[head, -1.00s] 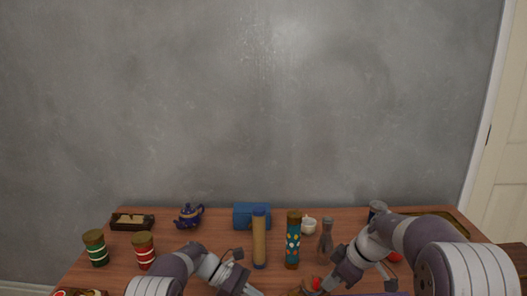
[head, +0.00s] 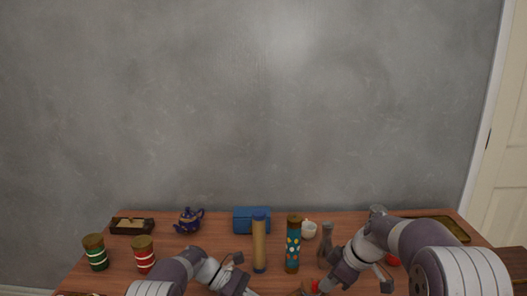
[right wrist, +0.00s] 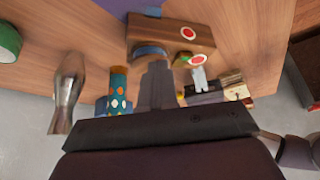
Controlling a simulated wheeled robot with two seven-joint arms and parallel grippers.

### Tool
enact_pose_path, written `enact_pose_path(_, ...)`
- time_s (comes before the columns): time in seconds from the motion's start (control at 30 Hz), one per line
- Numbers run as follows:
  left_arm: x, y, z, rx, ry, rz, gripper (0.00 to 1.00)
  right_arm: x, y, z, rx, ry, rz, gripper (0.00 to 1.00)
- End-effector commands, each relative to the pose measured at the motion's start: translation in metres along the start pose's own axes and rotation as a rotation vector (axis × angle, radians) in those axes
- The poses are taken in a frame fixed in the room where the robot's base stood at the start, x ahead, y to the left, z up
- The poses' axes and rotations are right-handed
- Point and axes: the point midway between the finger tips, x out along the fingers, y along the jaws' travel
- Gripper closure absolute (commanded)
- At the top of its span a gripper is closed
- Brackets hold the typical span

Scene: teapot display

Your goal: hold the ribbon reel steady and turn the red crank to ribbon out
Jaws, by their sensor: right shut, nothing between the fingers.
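My right gripper (head: 318,290) is low in the head view, its fingertips beside a small red part (head: 316,285) at the picture's lower edge. In the right wrist view its fingers (right wrist: 155,78) are shut and empty, in front of a wooden block with a red, white-rimmed disc (right wrist: 188,33). A second red disc (right wrist: 197,60) shows just right of the fingers. I cannot tell which of these red parts is the crank, nor make out the ribbon reel clearly. My left gripper (head: 248,291) is cut off at the bottom edge and its fingers are not clear.
A yellow tube (head: 260,245) and a patterned tube (head: 293,246) stand upright behind the grippers. A grey vase (head: 326,244) stands close to my right arm. A blue box (head: 252,220), a teapot (head: 189,220) and striped jars (head: 144,255) stand further left.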

Motion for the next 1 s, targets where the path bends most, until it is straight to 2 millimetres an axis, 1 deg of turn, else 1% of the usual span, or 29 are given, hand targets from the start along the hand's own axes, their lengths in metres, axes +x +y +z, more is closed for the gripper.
enact_pose_path(0.37, 0.0, 0.0, 0.0, 0.0, 0.0, -0.001, 1.0, 0.0, 0.001, 0.001, 0.0, 0.0, -0.001, 1.0)
enact_pose_path(1.0, 0.0, 0.0, 0.0, 0.0, 0.0, 0.0, 1.0, -0.001, 0.02, 0.002, 0.001, 0.001, 0.001, 1.0)
